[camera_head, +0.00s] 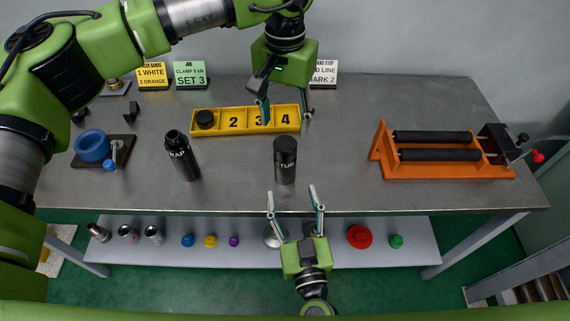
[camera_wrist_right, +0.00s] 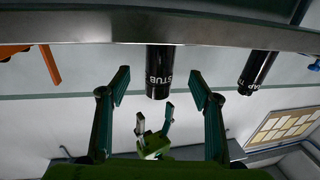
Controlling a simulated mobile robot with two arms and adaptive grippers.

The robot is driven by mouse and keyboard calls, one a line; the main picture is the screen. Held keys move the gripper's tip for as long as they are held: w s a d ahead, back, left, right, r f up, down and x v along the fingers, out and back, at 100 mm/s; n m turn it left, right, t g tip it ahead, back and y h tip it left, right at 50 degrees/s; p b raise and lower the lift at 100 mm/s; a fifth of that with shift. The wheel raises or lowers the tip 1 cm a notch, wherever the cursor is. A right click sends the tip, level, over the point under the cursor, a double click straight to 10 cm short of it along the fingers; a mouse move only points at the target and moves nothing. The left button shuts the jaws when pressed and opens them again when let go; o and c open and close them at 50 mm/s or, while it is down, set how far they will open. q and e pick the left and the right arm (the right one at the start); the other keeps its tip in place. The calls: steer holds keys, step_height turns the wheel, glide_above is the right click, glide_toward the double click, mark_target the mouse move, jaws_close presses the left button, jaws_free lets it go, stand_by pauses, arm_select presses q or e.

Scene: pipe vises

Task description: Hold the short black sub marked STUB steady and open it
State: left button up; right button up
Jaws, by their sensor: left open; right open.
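The short black sub marked STUB (camera_head: 285,165) stands upright on the grey table near its front edge; its top looks closed and dark. My left gripper (camera_head: 286,116) is open and empty, pointing down above and behind the STUB, over the yellow tray. My right gripper (camera_head: 292,197) is open and empty in front of the table edge, fingers pointing at the STUB without touching it. In the right wrist view the picture is inverted; the STUB (camera_wrist_right: 159,75) shows between and beyond the right fingers (camera_wrist_right: 160,82), with the left gripper (camera_wrist_right: 154,125) farther off.
An orange roller stand (camera_head: 445,165) is right; a blue ring (camera_head: 92,146) far left. A lower shelf (camera_head: 335,255) holds small parts.

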mark_target(287, 174)
steer(key=w, duration=0.3)
steer(key=w+a, duration=0.1)
steer(key=w, duration=0.5)
steer(key=shift+w+a, duration=0.25)
steer(key=shift+a, duration=0.1)
jaws_close()
